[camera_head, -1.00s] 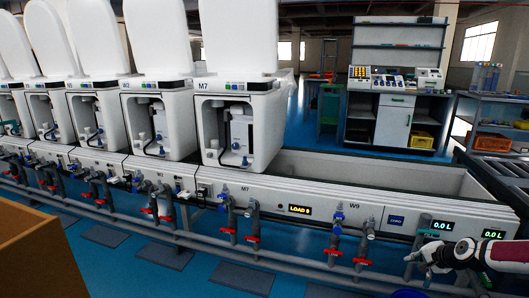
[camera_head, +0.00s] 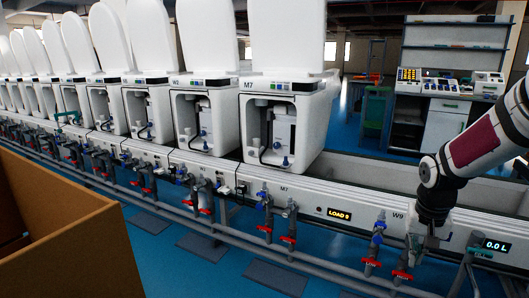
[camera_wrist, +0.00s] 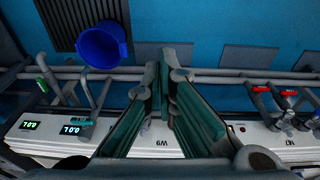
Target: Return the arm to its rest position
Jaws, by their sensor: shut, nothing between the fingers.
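My gripper (camera_head: 427,247) hangs at the lower right of the head view, at the end of my bent white arm. It points down in front of the test line's front panel near the W9 label. In the wrist view its two green-padded fingers (camera_wrist: 163,72) come together at the tips, shut with nothing between them. The pipes and the panel lie below them there.
Toilet unit M7 (camera_head: 282,125) stands at the end of the row. Red and blue valves (camera_head: 287,240) line the pipes. A brown box (camera_head: 60,225) is at the lower left. A blue bucket (camera_wrist: 102,44) is on the floor. A workbench (camera_head: 445,125) stands behind.

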